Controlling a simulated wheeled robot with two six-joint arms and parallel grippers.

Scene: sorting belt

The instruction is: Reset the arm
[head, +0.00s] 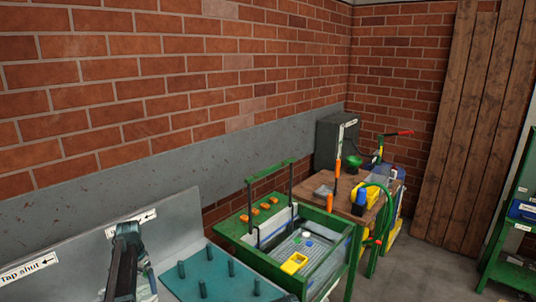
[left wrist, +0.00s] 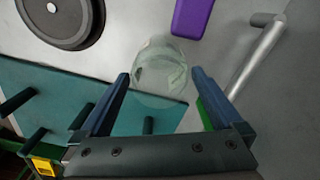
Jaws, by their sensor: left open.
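My left arm comes in at the lower left of the head view, with the dark left gripper (head: 127,238) in front of a grey panel. In the left wrist view the left gripper (left wrist: 160,78) is open, its two blue-grey fingers spread wide. A clear glass or jar (left wrist: 160,68) shows in the gap at the fingertips, and nothing is clamped. I cannot tell how far it is from the fingers. My right gripper is not in view.
A teal board with pegs (head: 198,272) lies beside the gripper; it also shows in the left wrist view (left wrist: 62,92). A round dark weight (left wrist: 72,36), a purple block (left wrist: 192,17) and a grey handle (left wrist: 257,58) are near. A green-framed tub (head: 330,224) stands to the right.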

